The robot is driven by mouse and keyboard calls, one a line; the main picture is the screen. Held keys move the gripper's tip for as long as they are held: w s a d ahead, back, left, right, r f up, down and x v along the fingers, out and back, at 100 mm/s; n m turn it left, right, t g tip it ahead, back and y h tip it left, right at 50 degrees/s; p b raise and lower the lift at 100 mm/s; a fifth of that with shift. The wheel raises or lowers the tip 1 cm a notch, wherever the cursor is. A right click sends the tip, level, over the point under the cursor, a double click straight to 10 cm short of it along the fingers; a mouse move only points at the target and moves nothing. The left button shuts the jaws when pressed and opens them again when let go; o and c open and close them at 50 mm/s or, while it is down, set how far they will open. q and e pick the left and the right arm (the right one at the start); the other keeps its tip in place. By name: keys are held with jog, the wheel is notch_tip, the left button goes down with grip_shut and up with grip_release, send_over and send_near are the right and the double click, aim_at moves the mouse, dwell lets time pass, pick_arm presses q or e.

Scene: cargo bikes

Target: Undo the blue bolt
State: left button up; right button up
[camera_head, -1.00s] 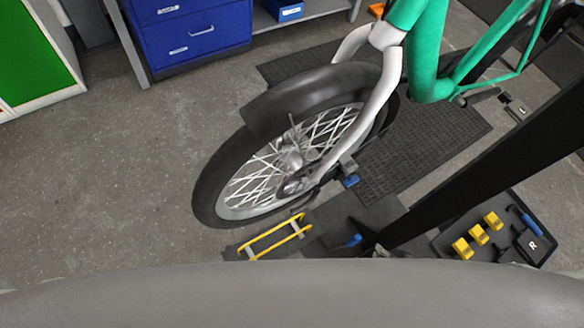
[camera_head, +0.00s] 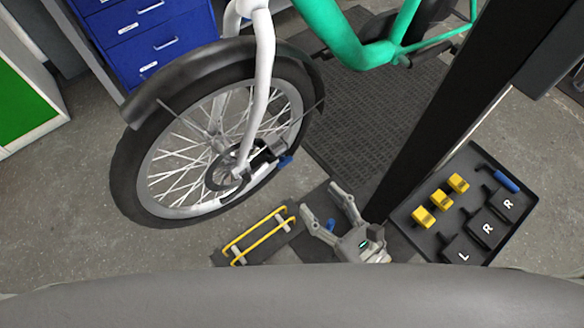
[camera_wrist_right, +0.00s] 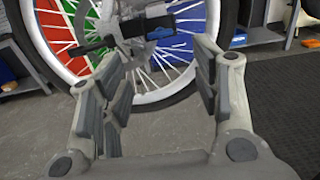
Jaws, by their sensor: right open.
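A small blue piece (camera_head: 285,161), which looks like the blue bolt, sits on the dark brake caliper (camera_head: 266,152) beside the wheel hub. In the right wrist view a blue part (camera_wrist_right: 160,33) shows by the caliper, partly hidden in the clutter. The front wheel (camera_head: 150,205) stands tilted in the head view. My right gripper (camera_head: 321,203) is open and empty, below and right of the caliper, apart from it. In the right wrist view its fingers (camera_wrist_right: 158,65) are spread, with the wheel beyond them. My left gripper is not in view.
Another blue piece (camera_head: 331,225) shows behind my right gripper. A yellow-barred stand (camera_head: 258,236) lies below the wheel. A black tray (camera_head: 402,213) at the right holds yellow blocks, lettered black pieces and a blue-handled tool (camera_head: 506,181). A dark post (camera_head: 440,120) rises beside it.

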aim_at(284, 161)
jog(key=p+x, duration=0.2)
jog(key=x, duration=0.8)
jog(key=shift+w+a+p, duration=0.2)
jog(key=shift+w+p, duration=0.1)
jog(key=c, duration=0.4)
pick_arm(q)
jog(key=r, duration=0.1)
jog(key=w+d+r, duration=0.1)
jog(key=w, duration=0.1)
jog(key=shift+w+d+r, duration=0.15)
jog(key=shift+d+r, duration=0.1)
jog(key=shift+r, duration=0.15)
pick_arm(e)
grip_shut()
